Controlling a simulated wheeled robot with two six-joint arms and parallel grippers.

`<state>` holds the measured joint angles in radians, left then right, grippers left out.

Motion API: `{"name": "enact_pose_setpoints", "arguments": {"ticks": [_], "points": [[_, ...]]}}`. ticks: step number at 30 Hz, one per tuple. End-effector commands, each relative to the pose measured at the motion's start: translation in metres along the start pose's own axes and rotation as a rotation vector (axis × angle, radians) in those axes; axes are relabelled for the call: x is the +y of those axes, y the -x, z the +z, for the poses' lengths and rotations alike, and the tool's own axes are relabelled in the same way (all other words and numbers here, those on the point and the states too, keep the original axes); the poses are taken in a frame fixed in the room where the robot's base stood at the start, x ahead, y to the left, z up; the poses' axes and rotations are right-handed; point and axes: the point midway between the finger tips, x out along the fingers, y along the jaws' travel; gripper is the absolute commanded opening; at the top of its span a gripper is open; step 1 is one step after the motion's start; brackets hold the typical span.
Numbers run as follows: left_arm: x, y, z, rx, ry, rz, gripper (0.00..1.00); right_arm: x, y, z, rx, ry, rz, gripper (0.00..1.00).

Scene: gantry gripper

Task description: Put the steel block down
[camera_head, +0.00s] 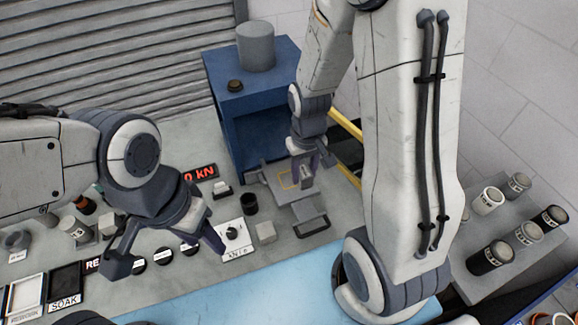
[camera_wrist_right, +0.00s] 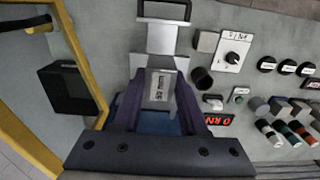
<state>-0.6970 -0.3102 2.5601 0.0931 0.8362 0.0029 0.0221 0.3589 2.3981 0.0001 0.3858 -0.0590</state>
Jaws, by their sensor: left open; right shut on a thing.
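The steel block (camera_wrist_right: 160,88) is a small grey block with a dark printed label. In the right wrist view it sits between the purple-grey fingers of my right gripper (camera_wrist_right: 158,100), which is shut on it. In the head view my right gripper (camera_head: 308,170) points down over a grey plate (camera_head: 270,182) in front of the blue cabinet, with the block (camera_head: 307,178) small between its fingers. I cannot tell whether the block touches a surface beneath. My left gripper (camera_head: 165,250) is open and empty above the bench, at the left, over the row of labelled buttons.
A blue cabinet (camera_head: 222,95) carrying a grey cylinder (camera_head: 256,46) stands behind. A yellow frame (camera_head: 346,125) runs beside my right gripper. A dial plate (camera_head: 235,237), a small grey cube (camera_head: 266,232) and a black cup (camera_head: 249,203) stand nearby. Several labelled cylinders (camera_head: 490,258) stand at right.

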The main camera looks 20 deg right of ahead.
Motion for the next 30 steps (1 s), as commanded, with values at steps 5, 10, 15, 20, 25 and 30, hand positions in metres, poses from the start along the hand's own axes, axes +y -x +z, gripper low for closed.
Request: {"name": "enact_pose_setpoints", "arguments": {"ticks": [5, 10, 15, 20, 25, 30], "points": [[0.001, 0.014, -0.001, 0.000, -0.002, 0.000, 0.50, -0.001, -0.019, -0.036, -0.003, 0.001, 0.000, 0.00], [0.002, 0.024, -0.001, 0.000, -0.004, 0.000, 0.50, -0.001, -0.038, -0.067, 0.000, 0.000, 0.000, 0.00], [0.002, 0.029, -0.002, 0.000, -0.005, 0.000, 0.50, 0.000, -0.049, -0.084, 0.002, -0.001, 0.000, 0.00], [0.002, 0.034, -0.002, 0.000, -0.005, 0.000, 0.50, 0.001, -0.058, -0.086, -0.003, -0.003, 0.000, 0.00], [0.003, 0.044, -0.002, 0.000, -0.007, 0.000, 0.50, 0.001, -0.080, -0.086, -0.002, -0.003, 0.000, 0.00], [0.003, 0.046, -0.003, 0.000, -0.008, 0.000, 0.50, 0.001, -0.091, -0.087, 0.002, -0.003, 0.000, 0.00]]}}
